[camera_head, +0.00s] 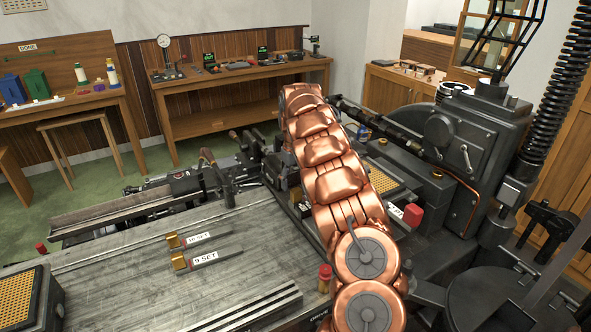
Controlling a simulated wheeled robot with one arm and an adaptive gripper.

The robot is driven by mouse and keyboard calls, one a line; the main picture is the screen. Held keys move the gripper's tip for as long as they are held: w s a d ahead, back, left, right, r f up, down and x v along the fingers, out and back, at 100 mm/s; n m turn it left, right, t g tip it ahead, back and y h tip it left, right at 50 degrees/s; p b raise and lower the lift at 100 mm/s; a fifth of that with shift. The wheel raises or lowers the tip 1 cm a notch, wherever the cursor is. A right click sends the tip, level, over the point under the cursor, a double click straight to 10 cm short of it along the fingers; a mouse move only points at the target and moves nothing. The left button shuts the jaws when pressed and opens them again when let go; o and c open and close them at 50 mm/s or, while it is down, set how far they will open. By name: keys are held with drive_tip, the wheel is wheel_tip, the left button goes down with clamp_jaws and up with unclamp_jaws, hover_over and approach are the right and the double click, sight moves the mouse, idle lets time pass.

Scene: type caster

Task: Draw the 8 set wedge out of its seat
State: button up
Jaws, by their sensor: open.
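Two wedges with brass heads lie on the grey steel table: the one labelled 10 SET (197,239) and, nearer, the one labelled 9 SET (205,258). No wedge clearly marked 8 SET shows. My arm rises from the lower right and reaches away over the machine. My gripper does not show; the arm's own links hide what lies behind them.
The dark casting machine (460,165) fills the right side, with a tall coil spring (556,85). A yellow perforated tray (18,299) sits at the table's left edge.

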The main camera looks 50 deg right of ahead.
drive_tip(key=shift+f, duration=0.95)
clamp_jaws()
drive_tip(key=c, duration=0.7)
unclamp_jaws()
clamp_jaws()
drive_tip(key=shift+a, duration=0.1)
drive_tip(key=shift+w+a+b, duration=0.2)
drive_tip(key=shift+a+b, duration=0.2)
drive_tip(key=shift+a, duration=0.3)
drive_tip(key=shift+w+a+b, duration=0.25)
drive_tip(key=shift+a+b, duration=0.15)
drive_tip(key=shift+a, duration=0.25)
drive_tip(key=shift+w+a+b, duration=0.2)
drive_tip(key=shift+a+b, duration=0.2)
drive_tip(key=shift+a, duration=0.3)
drive_tip(key=o, duration=0.7)
unclamp_jaws()
